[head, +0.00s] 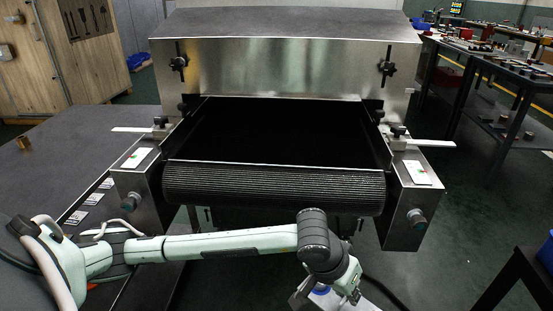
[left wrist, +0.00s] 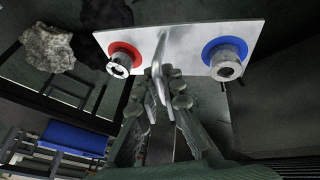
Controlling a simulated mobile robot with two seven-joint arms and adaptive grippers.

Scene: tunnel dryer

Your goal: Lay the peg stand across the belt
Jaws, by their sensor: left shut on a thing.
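The peg stand (left wrist: 185,42) is a flat pale metal plate with two short metal pegs, one in a red ring (left wrist: 124,56) and one in a blue ring (left wrist: 225,55). A curved handle rises between them. My left gripper (left wrist: 166,98) is shut on this handle. In the head view, part of the stand (head: 308,289) shows at the bottom edge, beside my left gripper (head: 350,283), in front of and below the belt's near end. The belt (head: 273,188) is black and ribbed at its front roller, and its dark top runs back under the metal hood. My right gripper is not in view.
Metal side housings (head: 420,180) with knobs flank the belt. A dark table (head: 60,150) stands at the left, and workbenches (head: 490,65) with small parts stand at the right. The visible belt top is dark and looks clear.

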